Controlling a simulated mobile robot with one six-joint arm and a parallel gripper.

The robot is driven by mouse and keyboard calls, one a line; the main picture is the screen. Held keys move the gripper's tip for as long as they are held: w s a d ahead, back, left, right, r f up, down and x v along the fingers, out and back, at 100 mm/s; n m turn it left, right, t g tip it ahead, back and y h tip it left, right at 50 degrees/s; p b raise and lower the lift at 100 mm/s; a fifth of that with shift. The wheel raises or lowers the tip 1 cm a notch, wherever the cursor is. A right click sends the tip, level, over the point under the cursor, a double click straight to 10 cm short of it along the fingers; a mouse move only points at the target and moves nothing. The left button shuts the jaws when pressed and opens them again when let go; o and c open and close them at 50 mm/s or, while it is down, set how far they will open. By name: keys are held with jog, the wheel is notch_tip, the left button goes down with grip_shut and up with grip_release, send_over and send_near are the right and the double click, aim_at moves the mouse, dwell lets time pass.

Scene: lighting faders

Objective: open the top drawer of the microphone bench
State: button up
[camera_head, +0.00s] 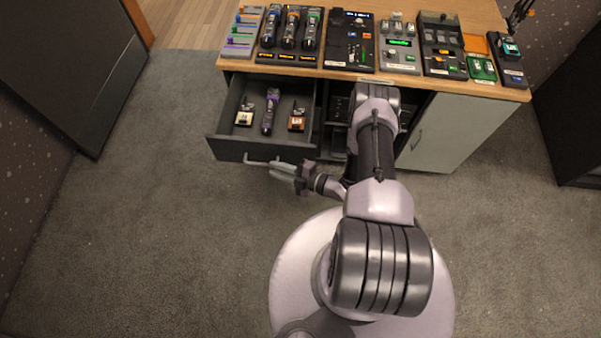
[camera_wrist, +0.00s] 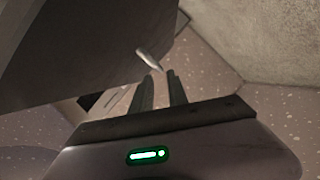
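The microphone bench (camera_head: 300,72) has its top drawer (camera_head: 224,140) pulled well out on the left side. Inside lie a dark microphone with a purple band (camera_head: 269,110) and two small boxed items (camera_head: 244,116) (camera_head: 297,119). A light bar handle (camera_head: 262,162) runs along the drawer front. My gripper (camera_head: 279,169) is low in front of the drawer, by the right part of the handle. In the wrist view, the two fingers (camera_wrist: 162,82) stand apart with nothing visible between them. The rounded handle end (camera_wrist: 150,58) shows just beyond their tips; contact cannot be told.
The bench top holds a row of fader and control boxes (camera_head: 350,40). A grey cupboard door (camera_head: 450,130) is right of my arm. Dark cabinets stand at the far left (camera_head: 70,60) and right (camera_head: 570,110). Carpet left of the drawer (camera_head: 140,200) is clear.

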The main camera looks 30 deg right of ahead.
jog(key=p+v, duration=0.1)
jog(key=v, duration=0.9)
jog(key=shift+p, duration=0.4)
jog(key=shift+s, duration=0.1)
